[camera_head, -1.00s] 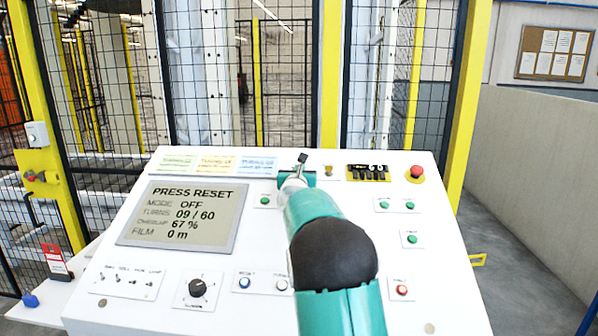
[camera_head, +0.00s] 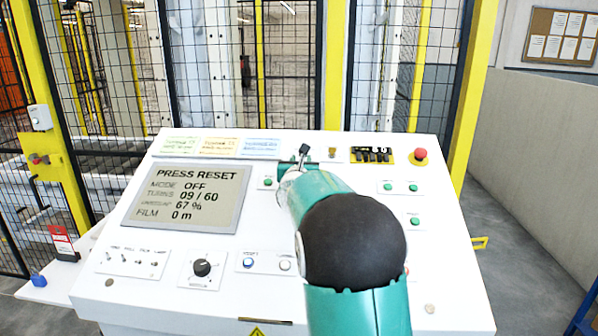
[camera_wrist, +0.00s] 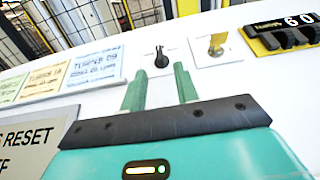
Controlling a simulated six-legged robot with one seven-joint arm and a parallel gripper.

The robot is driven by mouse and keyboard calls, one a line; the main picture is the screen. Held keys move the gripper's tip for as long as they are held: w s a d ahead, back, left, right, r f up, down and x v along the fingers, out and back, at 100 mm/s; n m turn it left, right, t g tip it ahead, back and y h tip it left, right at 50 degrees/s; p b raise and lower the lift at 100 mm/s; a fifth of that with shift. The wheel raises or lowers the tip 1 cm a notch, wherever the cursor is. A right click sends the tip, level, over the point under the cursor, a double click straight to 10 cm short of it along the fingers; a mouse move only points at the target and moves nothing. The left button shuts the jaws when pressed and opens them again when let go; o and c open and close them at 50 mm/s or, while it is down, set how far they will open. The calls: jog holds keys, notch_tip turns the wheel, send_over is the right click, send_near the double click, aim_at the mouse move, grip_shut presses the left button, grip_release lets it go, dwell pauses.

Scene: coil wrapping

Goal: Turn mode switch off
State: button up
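The mode switch, a small black lever (camera_head: 304,150), stands at the top middle of the white panel. In the wrist view the black switch (camera_wrist: 161,58) is just beyond my fingertips, roughly between them. The display (camera_head: 188,198) reads PRESS RESET, MODE OFF, TURNS 09 / 60, FILM 0 m. My gripper (camera_wrist: 158,76) is open, with its two green fingers apart and nothing between them. In the head view my teal arm reaches over the panel and hides most of the gripper. I cannot tell whether the fingers touch the panel.
A brass-coloured key-like part (camera_wrist: 217,42) sits right of the switch, then a black counter block (camera_head: 372,154) and a red mushroom button (camera_head: 420,155). Green buttons (camera_head: 413,187) are on the right. A black knob (camera_head: 202,267) is lower left. Mesh fencing (camera_head: 290,70) stands behind the panel.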

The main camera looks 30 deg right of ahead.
jog(key=v, duration=0.7)
jog(key=shift+s, duration=0.1)
jog(key=shift+s+r, duration=0.1)
jog(key=shift+s, duration=0.05)
jog(key=s+a+f+m+g, duration=0.1)
jog(key=s+a+m+g, duration=0.25)
jog(key=s+m, duration=0.55)
jog(key=s+a+m+g, duration=0.3)
jog(key=s+m+g, duration=0.1)
jog(key=s+m, duration=0.55)
jog(key=s+a+f+m+y, duration=0.5)
jog(key=s+a, duration=0.3)
jog(key=a, duration=0.2)
jog(key=s+a+f+m+g+y, duration=0.1)
jog(key=s+a+f+m+y, duration=0.3)
jog(key=s+a, duration=0.4)
jog(key=a+m+y, duration=0.1)
jog(key=a+y, duration=0.1)
jog(key=a, duration=0.1)
jog(key=shift+f, duration=0.35)
jog(key=shift+a+g, duration=0.1)
jog(key=shift+g, duration=0.15)
